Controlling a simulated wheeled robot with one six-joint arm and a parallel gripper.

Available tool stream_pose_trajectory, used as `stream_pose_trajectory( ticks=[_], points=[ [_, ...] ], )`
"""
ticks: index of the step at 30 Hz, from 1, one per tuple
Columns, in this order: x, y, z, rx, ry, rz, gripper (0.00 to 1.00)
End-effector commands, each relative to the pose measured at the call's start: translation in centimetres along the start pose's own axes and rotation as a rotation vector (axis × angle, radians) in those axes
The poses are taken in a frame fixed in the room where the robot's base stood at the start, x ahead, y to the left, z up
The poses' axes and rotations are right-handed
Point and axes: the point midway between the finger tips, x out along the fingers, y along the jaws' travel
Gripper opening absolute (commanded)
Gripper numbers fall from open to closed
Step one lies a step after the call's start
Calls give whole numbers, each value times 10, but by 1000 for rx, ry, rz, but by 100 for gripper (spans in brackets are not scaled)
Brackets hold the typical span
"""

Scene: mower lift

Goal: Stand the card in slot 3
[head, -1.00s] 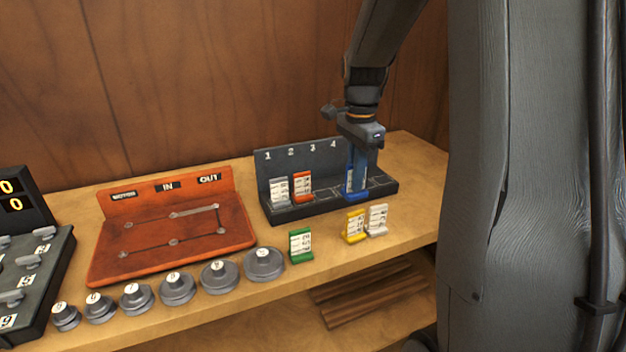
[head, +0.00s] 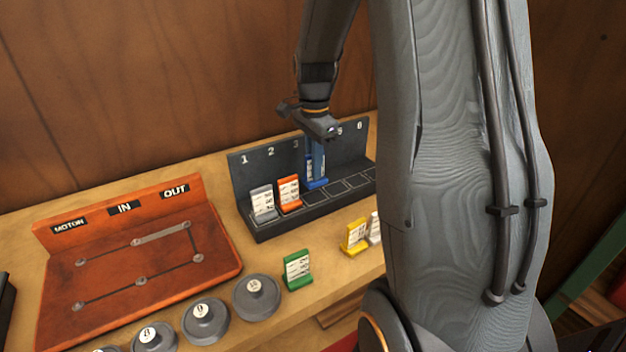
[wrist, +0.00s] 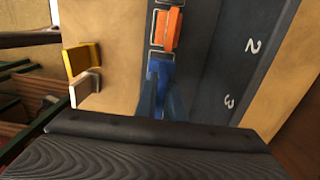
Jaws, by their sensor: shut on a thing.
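The dark card rack (head: 262,229) stands at the back of the bench, with numbers along its back wall. A grey-based card (head: 263,203) stands in slot 1 and an orange card (head: 289,192) in slot 2. The blue card (head: 316,183) is upright beside the orange one, over the slot 3 area. My gripper (head: 315,160) is shut on it from above. In the wrist view the blue card (wrist: 160,68) is between my fingers, close to the orange card (wrist: 168,30). I cannot tell whether its base touches the slot floor.
A green card (head: 297,270), a yellow card (head: 355,238) and a white card (head: 374,228) stand on the bench before the rack. The orange board (head: 110,260) and several round weights (head: 256,297) are to the left. Slots right of the blue card look empty.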

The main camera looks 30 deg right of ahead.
Motion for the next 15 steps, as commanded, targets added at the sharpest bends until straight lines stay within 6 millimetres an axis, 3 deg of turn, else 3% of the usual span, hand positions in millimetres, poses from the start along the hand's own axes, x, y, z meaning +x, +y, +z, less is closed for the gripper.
stream_pose_trajectory(
  ticks=[10,15],
  points=[
    [40,0,2,-3,0,1,0],
    [46,-1,2,-4,1,-2,0]
  ],
)
